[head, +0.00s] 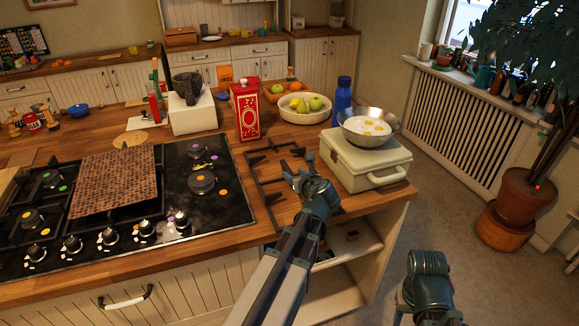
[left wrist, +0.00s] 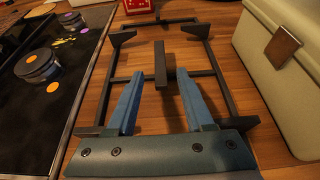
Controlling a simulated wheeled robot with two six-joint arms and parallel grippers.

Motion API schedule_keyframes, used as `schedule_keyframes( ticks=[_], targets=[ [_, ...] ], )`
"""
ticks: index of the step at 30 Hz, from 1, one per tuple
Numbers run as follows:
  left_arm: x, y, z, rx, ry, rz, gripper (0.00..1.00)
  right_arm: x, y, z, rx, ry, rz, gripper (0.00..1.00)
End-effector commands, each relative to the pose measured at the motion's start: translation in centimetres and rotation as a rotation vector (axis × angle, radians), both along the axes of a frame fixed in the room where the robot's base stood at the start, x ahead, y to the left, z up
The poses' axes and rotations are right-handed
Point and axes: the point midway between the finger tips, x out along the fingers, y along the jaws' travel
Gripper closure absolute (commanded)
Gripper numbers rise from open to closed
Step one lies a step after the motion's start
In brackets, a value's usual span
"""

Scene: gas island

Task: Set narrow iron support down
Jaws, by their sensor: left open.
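The narrow iron support (head: 258,180) is a black metal frame with inward prongs. It lies on the wooden counter, between the hob and the cream box. It also shows in the left wrist view (left wrist: 160,62). My left gripper (head: 296,172) is low over the support. In the left wrist view its two blue fingers (left wrist: 158,82) are spread, one on each side of a prong near the frame's crossbar, with gaps visible on both sides. In the head view my left wrist and arm hide the support's near right part.
The hob (head: 209,210) is left of the support, with a brown perforated mat (head: 115,182) on it. A red carton (head: 247,110) stands behind. Open shelves lie below the counter.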

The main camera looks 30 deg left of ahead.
Motion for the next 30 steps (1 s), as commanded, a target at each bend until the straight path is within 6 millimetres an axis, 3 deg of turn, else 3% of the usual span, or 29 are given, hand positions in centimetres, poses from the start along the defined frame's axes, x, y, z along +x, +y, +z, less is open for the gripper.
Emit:
schedule_keyframes(
  ticks=[3, 9, 30],
  targets=[
    [-1.5, -1.5, 1.1, 0.0, 0.0, -0.001, 0.48, 0.0, 0.0, 1.1, 0.0, 0.0, 0.0, 0.5],
    [-2.5, -2.8, 1.6, 0.001, 0.001, 0.0, 0.48, 0.0, 0.0, 1.6, 0.0, 0.0, 0.0, 0.5],
    [-2.7, -3.1, 1.7, 0.0, 0.0, 0.001, 0.48, 0.0, 0.0, 1.7, 0.0, 0.0, 0.0, 0.5]
  ],
)
